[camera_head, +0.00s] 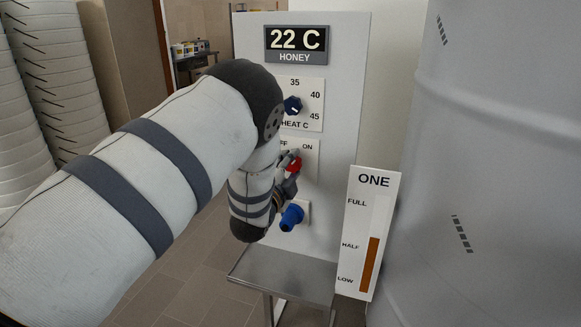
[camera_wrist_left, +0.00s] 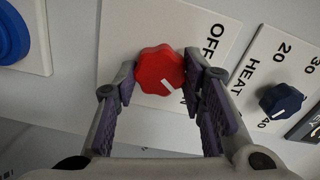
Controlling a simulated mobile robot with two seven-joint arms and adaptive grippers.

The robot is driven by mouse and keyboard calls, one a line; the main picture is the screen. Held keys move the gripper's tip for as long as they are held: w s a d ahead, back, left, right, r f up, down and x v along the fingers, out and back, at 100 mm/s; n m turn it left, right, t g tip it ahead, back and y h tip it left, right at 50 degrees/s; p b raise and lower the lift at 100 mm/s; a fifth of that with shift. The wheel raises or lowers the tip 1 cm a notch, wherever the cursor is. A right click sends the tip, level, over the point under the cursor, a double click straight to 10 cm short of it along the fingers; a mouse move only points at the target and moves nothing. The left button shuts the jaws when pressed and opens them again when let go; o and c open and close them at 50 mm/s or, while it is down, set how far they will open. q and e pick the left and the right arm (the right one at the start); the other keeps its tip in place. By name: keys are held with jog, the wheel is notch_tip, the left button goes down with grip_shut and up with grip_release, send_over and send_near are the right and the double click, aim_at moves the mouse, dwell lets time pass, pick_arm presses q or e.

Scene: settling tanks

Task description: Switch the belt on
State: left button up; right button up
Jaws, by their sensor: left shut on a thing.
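The red knob (camera_head: 293,166) sits on a white plate marked OFF and ON on the grey control panel (camera_head: 350,60). In the left wrist view the red knob (camera_wrist_left: 160,72) is lobed, and its white mark points to the lower right, away from OFF, towards the side where ON lies. ON is readable in the head view but mostly hidden by a finger in the wrist view. My left gripper (camera_head: 290,168) is shut on the red knob; its fingers (camera_wrist_left: 160,80) are on either side of it. My right gripper is in neither view.
Above is a dark blue heat knob (camera_head: 292,105) and a display reading 22 C HONEY (camera_head: 297,44). A gauge marked ONE (camera_head: 355,240) and a large grey tank (camera_head: 500,150) stand right.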

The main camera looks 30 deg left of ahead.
pick_arm(q)
jog(key=o, duration=1.1)
jog(key=shift+a, duration=0.1)
jog(key=shift+o, duration=0.2)
jog(key=v, duration=1.2)
